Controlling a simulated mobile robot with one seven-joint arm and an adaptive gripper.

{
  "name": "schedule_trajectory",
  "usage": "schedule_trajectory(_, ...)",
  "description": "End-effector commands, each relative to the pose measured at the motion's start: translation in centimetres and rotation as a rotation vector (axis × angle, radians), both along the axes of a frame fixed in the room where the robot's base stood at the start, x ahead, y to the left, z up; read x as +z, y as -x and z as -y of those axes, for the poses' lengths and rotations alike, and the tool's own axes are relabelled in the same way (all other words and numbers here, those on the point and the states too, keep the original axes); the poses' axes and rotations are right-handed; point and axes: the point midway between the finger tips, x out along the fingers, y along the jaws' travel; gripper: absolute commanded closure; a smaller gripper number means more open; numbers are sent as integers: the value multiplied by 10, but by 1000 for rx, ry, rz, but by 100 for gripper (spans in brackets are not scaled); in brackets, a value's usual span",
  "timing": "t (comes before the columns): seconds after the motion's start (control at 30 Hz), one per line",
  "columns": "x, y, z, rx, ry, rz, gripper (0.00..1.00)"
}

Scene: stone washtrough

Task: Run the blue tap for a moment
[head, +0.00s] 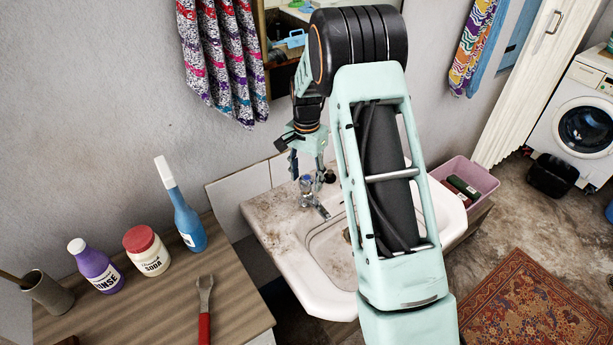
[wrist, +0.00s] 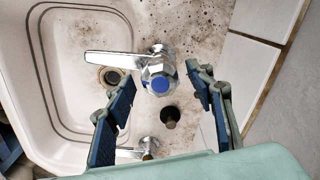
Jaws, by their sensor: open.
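The blue tap (wrist: 160,76) has a faceted chrome head with a blue disc on top. Its spout (wrist: 115,60) reaches left over the basin in the wrist view. In the head view the tap (head: 307,187) stands on the back ledge of the stained white washbasin (head: 333,292). My gripper (wrist: 162,84) is open, with one finger on each side of the tap head in the wrist view. In the head view my gripper (head: 307,163) points down just above the tap. I cannot tell whether a finger touches it. No water shows.
A second chrome tap (wrist: 149,145) and a dark stub (wrist: 171,116) are close by on the ledge. A wooden counter (head: 170,310) at left holds bottles, including a blue one (head: 188,222). A pink tub (head: 477,177) is right of the basin.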

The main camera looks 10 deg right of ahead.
Motion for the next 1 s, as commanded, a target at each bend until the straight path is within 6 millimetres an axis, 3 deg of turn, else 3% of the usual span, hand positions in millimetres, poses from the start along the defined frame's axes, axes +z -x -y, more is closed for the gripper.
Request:
schedule_trajectory(0.27, -2, 0, 0, 0, 1, 1, 51)
schedule_trajectory(0.67, -2, 0, 0, 0, 1, 1, 93)
schedule_trajectory(1.0, -2, 0, 0, 54, 0, 1, 93)
